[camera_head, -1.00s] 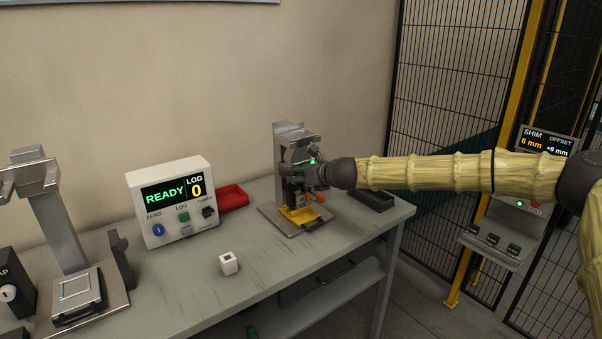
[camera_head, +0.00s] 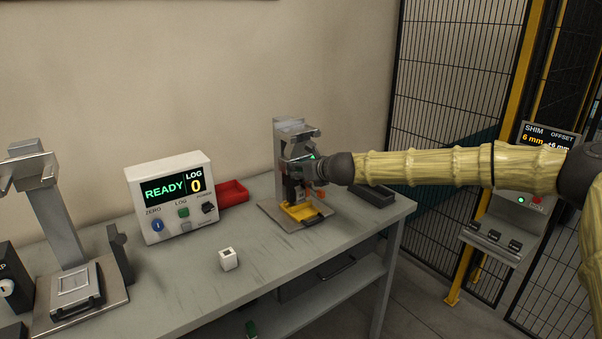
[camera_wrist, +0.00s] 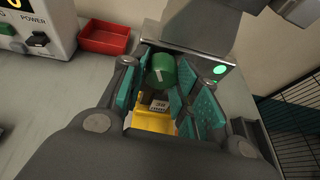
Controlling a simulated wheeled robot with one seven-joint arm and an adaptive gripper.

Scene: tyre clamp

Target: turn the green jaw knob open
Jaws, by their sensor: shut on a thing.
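The green jaw knob (camera_wrist: 163,70) is a round green cylinder with a white mark. In the wrist view it sits between the teal pads of my gripper (camera_wrist: 158,88), which is shut on it. In the head view my gripper (camera_head: 306,171) is at the clamp stand (camera_head: 293,130) and hides the knob. Below the knob, a yellow base piece (camera_head: 301,212) shows, and the wrist view shows a small block with a number (camera_wrist: 159,105) above the yellow.
A console reading READY and LOG 0 (camera_head: 173,195), a red tray (camera_head: 232,193) and a small white block (camera_head: 228,259) are to the left on the bench. A dark tray (camera_head: 376,194) lies right of the stand. A mesh fence (camera_head: 455,90) stands behind at right.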

